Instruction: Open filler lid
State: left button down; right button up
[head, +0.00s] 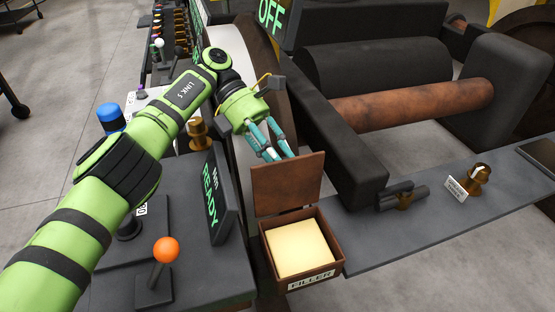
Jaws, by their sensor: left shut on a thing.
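The filler box (339,251) is a brown open-topped box with a FILLER label on its front. A pale yellow block (300,249) lies inside it. Its brown lid (288,186) stands raised, roughly upright, at the back of the box. My left gripper (279,153) comes in from behind and is shut on the lid's upper edge; its fingertips are partly hidden behind the lid. My right gripper is not in view.
A READY screen (211,196) and an orange-knobbed lever (166,250) stand left of the box. A grey shelf (430,215) with a brass knob (477,174) runs to the right. Dark machinery with a rusty cylinder (410,102) fills the back right.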

pick_arm(q)
jog(key=shift+a+f, duration=0.2)
jog(key=shift+f, duration=0.8)
jog(key=c, duration=0.9)
grip_release()
jog(key=shift+w+d+r, duration=0.1)
jog(key=shift+r, duration=5.1)
